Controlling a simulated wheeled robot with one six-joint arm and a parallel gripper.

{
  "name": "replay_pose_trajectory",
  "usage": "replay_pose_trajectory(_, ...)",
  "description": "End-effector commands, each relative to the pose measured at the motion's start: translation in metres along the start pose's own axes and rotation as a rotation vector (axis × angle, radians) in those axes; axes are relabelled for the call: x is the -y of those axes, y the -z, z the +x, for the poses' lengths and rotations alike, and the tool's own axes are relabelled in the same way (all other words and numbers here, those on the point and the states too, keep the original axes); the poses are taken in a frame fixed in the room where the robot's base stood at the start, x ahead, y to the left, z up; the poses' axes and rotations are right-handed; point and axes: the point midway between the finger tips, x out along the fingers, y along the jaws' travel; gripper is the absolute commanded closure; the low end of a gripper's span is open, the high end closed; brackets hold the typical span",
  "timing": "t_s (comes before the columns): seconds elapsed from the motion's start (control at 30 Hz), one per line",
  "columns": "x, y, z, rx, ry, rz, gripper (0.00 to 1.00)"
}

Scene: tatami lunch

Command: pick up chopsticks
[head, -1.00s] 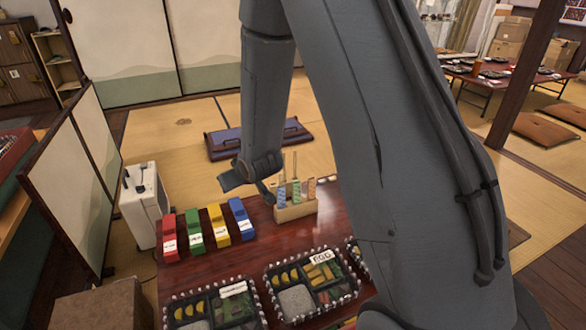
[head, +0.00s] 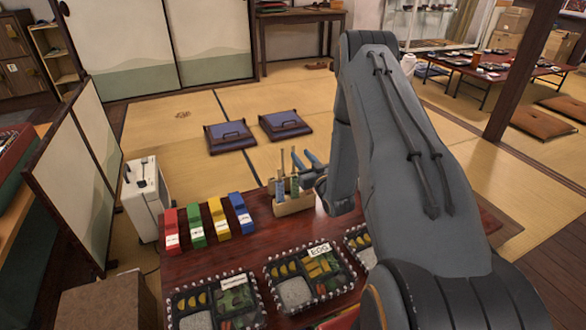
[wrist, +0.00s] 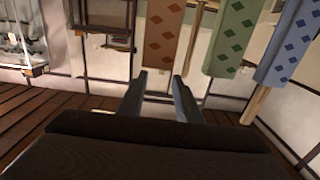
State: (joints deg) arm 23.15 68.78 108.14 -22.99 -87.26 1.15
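Chopsticks in patterned paper sleeves stand upright in a light wooden holder (head: 293,206) on the dark red table. In the head view, a blue sleeve (head: 279,191) and a green sleeve (head: 294,186) show; the orange one is hidden near my gripper. In the wrist view, the orange sleeve (wrist: 163,38), green sleeve (wrist: 236,38) and blue sleeve (wrist: 291,45) are at the top.
Red (head: 171,232), green (head: 195,227), yellow (head: 218,219) and blue (head: 240,214) boxes stand left of the holder. Bento trays, one labelled EGG (head: 319,249), line the table's near side. Purple cushions (head: 229,137) lie on the tatami behind.

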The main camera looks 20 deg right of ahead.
Motion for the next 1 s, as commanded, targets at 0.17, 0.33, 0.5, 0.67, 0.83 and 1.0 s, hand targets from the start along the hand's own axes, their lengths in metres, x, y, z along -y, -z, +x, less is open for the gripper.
replay_pose_trajectory(0.17, 0.003, -0.004, 0.022, -0.001, 0.001, 0.000, 0.69)
replay_pose_trajectory(0.33, 0.004, -0.005, 0.045, -0.001, 0.001, 0.000, 0.69)
replay_pose_trajectory(0.5, 0.004, -0.005, 0.053, 0.001, -0.001, 0.001, 0.69)
replay_pose_trajectory(0.67, 0.004, -0.004, 0.053, 0.001, -0.001, 0.001, 0.69)
replay_pose_trajectory(0.83, 0.004, -0.004, 0.053, 0.002, -0.001, 0.001, 0.94)
replay_pose_trajectory(1.0, 0.004, -0.004, 0.053, 0.002, -0.001, 0.001, 1.00)
